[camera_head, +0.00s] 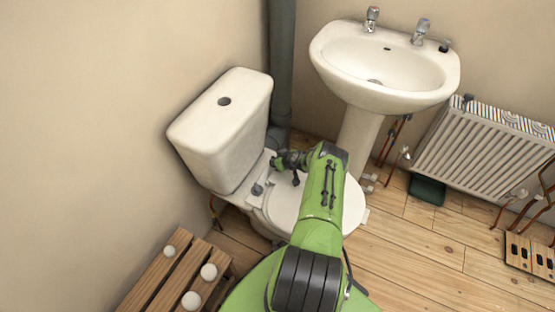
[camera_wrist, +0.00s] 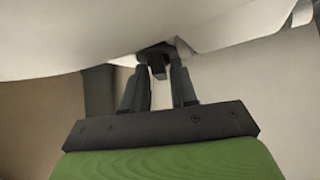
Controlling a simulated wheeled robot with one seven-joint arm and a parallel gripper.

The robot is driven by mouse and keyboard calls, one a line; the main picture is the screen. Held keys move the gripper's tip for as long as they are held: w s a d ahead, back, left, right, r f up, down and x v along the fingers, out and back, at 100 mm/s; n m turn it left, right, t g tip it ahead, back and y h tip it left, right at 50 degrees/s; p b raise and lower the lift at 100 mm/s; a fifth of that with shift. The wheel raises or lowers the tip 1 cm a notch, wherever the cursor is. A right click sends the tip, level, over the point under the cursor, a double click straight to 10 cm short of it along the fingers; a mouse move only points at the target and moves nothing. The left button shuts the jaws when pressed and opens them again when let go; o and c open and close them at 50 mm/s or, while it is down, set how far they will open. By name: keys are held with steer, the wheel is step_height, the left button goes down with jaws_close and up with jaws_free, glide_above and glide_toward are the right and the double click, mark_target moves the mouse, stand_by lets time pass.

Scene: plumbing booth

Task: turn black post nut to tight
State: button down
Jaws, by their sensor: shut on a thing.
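The black post nut (camera_wrist: 157,67) shows in the wrist view as a small dark piece against the white ceramic. My gripper (camera_wrist: 160,72) has one finger on each side of it and is shut on it. In the head view my gripper (camera_head: 278,162) reaches the back of the toilet seat, close to the cistern (camera_head: 222,130). The nut cannot be made out there; my gripper and wrist cover that spot. The white toilet seat (camera_head: 292,207) lies partly under my arm. A grey fitting (camera_head: 257,190) sits at the near rear corner of the seat.
A washbasin (camera_head: 385,65) on a pedestal stands behind, with a grey soil pipe (camera_head: 281,70) left of it. A radiator (camera_head: 487,145) and copper pipes are at right. A wooden slatted bench (camera_head: 160,272) with white knobs is at lower left. The floor (camera_head: 420,245) right of the toilet is mostly clear.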

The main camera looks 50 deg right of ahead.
steer(key=m+h, duration=0.1)
steer(key=m+h+p, duration=0.1)
steer(key=shift+w+a+r+m+p, duration=0.1)
steer(key=shift+a+m+p, duration=0.15)
steer(key=shift+m+p, duration=0.05)
steer(key=shift+m+g+h, duration=0.7)
steer(key=shift+m+h, duration=0.2)
steer(key=shift+m, duration=0.4)
steer(key=c, duration=0.9)
jaws_free()
steer(key=shift+o, duration=0.2)
steer(key=shift+a, duration=0.1)
